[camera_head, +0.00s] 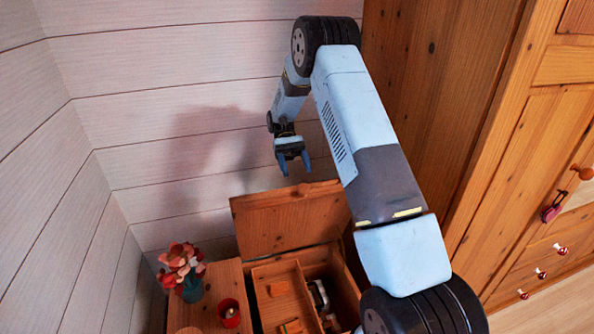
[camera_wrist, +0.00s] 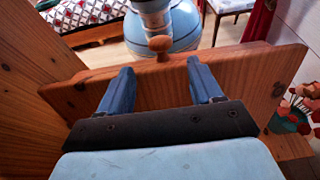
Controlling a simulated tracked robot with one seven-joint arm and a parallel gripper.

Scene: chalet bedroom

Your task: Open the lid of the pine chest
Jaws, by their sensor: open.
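The pine chest (camera_head: 345,290) stands against the plank wall with its lid (camera_head: 290,217) raised, leaning up at the back. The inside is exposed, with a divider and several small items. In the wrist view the lid (camera_wrist: 235,85) is a wooden board crossing behind my fingers, with a round wooden knob (camera_wrist: 160,45) near its upper edge. My gripper (camera_head: 294,168) is open and empty, just above the lid's top edge in the head view. The wrist view shows its two blue fingers (camera_wrist: 160,80) apart, on either side of the knob in the picture. Contact with the lid is not clear.
A small wooden cabinet left of the chest bears a flower vase (camera_head: 191,285) and a red candle cup (camera_head: 229,312). A tall pine wardrobe (camera_head: 440,80) stands close on the right. The plank wall (camera_head: 180,110) is close behind my gripper.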

